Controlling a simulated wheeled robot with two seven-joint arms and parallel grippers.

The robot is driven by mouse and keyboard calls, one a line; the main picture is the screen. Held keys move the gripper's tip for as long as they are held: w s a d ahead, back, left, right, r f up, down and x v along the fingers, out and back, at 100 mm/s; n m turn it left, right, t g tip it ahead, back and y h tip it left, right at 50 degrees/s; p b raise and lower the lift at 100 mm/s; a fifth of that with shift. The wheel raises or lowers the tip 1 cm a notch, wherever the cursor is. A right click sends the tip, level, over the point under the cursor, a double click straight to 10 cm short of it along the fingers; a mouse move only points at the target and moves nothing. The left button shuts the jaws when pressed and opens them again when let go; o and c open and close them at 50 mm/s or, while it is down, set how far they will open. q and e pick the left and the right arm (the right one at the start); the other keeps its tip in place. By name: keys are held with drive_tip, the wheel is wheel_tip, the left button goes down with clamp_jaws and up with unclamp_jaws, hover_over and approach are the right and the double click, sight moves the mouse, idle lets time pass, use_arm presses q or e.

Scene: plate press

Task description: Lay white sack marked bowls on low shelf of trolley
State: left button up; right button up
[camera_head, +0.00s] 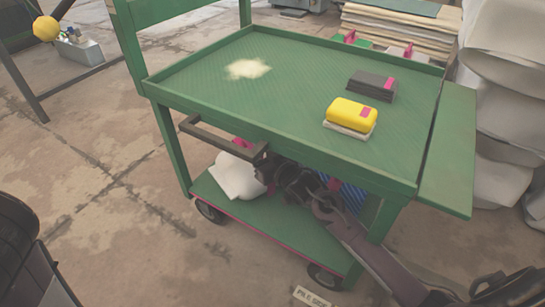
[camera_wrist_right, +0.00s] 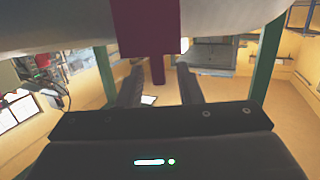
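A white sack (camera_head: 236,178) lies on the low shelf (camera_head: 250,207) of the green trolley, at its left part. No marking on it is readable. My right arm reaches in under the trolley's top, and its gripper (camera_head: 268,178) is at the sack's right side, partly in shadow. In the right wrist view, the gripper's two fingers (camera_wrist_right: 159,88) stand apart, with a dark red tab (camera_wrist_right: 157,68) between them and gaps on both sides. The pale sack surface (camera_wrist_right: 60,22) spans the top of that view. My left gripper does not show.
The trolley's top (camera_head: 290,85) carries a yellow block (camera_head: 352,112), a dark stack (camera_head: 372,86) and a pale powdery patch (camera_head: 247,68). A handle bar (camera_head: 222,138) juts out above the sack. A blue striped thing (camera_head: 352,196) sits behind my arm. White sacks (camera_head: 510,100) are piled at right.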

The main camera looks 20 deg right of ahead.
drive_tip(key=p+v, duration=0.3)
drive_tip(key=v, duration=0.5)
drive_tip(key=shift+p, duration=0.35)
drive_tip(key=shift+s, duration=0.15)
